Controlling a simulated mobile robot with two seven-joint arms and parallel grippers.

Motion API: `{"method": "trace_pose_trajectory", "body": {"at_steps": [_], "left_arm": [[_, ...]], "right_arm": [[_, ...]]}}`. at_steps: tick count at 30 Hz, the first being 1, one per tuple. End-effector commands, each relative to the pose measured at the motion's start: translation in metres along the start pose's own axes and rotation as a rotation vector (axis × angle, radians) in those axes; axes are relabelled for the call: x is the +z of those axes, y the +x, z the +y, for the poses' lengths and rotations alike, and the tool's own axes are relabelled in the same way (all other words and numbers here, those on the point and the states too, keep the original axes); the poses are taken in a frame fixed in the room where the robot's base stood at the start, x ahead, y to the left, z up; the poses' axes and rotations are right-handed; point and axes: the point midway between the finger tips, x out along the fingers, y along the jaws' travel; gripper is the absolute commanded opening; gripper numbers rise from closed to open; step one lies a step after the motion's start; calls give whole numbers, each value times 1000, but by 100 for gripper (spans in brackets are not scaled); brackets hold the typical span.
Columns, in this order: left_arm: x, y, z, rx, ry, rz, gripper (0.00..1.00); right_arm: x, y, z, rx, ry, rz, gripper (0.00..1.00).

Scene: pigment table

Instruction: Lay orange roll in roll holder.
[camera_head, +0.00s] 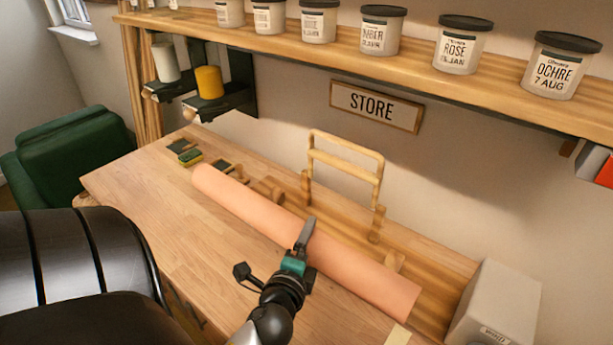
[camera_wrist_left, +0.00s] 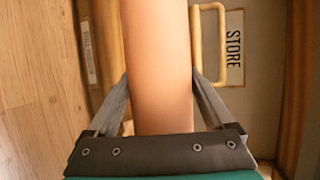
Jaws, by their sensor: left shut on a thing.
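The orange roll (camera_head: 300,238) is a long, pale orange cylinder lying slantwise along the back of the table. In the left wrist view the roll (camera_wrist_left: 158,60) runs up the middle between the fingers. My left gripper (camera_head: 303,235) is shut around the roll, right of its middle; its fingers (camera_wrist_left: 160,82) flank both sides in the wrist view. Wooden blocks (camera_head: 270,188) and an upright wooden frame (camera_head: 345,160) stand behind the roll and seem to be the roll holder. The roll hides part of them. I cannot tell whether the roll touches them. My right gripper is not in view.
A pale box (camera_head: 495,305) stands near the roll's right end. Green-topped sponges (camera_head: 190,157) and dark pads lie near its left end. A shelf (camera_head: 400,55) with several jars overhangs the back, above a STORE sign (camera_head: 376,106). The table's front left (camera_head: 150,190) is clear.

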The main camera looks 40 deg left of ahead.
Motion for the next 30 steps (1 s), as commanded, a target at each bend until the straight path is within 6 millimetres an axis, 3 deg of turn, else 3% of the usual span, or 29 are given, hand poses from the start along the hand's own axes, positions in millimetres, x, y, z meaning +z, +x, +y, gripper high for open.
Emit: {"method": "trace_pose_trajectory", "body": {"at_steps": [8,30], "left_arm": [[-4,9,1,-7,3,2,20],[-35,84,21,-8,1,1,20]], "right_arm": [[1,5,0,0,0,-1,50],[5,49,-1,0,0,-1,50]]}}
